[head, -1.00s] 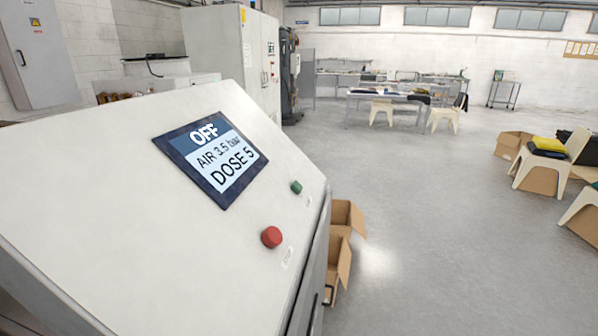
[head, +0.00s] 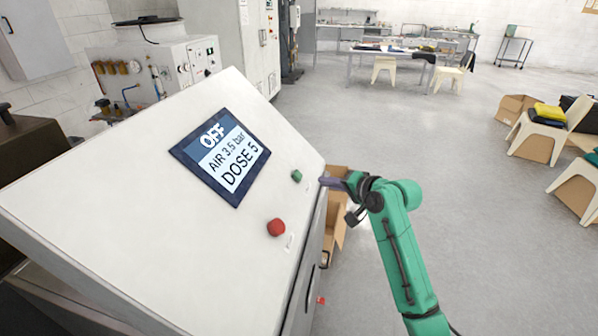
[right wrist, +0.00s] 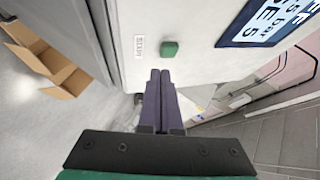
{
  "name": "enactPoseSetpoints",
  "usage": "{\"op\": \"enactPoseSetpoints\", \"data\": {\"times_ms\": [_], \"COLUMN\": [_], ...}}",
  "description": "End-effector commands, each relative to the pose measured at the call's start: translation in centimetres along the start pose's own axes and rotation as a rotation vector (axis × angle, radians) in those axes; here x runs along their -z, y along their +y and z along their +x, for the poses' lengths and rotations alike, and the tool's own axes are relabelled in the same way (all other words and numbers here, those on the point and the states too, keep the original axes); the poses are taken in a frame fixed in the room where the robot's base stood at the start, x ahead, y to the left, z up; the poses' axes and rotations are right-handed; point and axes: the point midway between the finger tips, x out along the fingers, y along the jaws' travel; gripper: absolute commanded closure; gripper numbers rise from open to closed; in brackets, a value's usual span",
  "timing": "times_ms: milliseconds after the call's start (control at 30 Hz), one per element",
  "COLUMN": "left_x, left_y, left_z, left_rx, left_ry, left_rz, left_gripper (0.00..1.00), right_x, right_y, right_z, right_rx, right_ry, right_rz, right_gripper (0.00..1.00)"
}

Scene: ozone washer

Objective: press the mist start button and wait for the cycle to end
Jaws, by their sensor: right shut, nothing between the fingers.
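The green button (head: 297,175) is on the sloped white control panel (head: 150,250), near its right edge. In the right wrist view the green button (right wrist: 170,49) stands beside a small label that seems to read START (right wrist: 139,46). The display (head: 221,152) reads OFF, AIR 3.5 bar, DOSE 5. My right gripper (head: 328,181) is just right of the panel edge, close to the green button. In the wrist view its dark fingers (right wrist: 160,75) are together and empty, their tips just below the button with a visible gap. My left gripper is out of view.
A red button (head: 276,227) sits on the panel nearer to me. An open cardboard box (head: 338,235) stands on the floor behind my right arm. A machine with gauges (head: 165,75) is behind the panel.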

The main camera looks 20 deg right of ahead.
Motion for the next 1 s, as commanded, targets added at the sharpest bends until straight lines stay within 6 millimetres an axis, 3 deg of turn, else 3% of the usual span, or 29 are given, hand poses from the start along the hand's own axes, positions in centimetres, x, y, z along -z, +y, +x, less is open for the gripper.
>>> {"op": "enactPoseSetpoints", "data": {"times_ms": [33,100,267,633,1000], "left_x": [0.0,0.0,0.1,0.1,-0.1], "left_y": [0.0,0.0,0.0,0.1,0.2], "left_z": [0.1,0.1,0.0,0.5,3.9], "left_rx": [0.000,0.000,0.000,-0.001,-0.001], "left_ry": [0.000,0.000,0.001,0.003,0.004], "left_rz": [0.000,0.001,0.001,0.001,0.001], "left_gripper": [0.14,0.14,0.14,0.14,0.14], "right_x": [2.0,3.9,5.6,5.2,2.3], "right_y": [-1.6,-3.3,-4.8,-4.4,-2.8], "right_z": [-0.2,-0.5,-0.9,-0.3,3.8], "right_rx": [0.057,0.125,0.187,0.184,0.183], "right_ry": [0.027,0.049,0.065,0.063,0.063], "right_rz": [0.066,0.150,0.228,0.227,0.227], "right_gripper": [1.00,1.00,1.00,1.00,1.00]}}
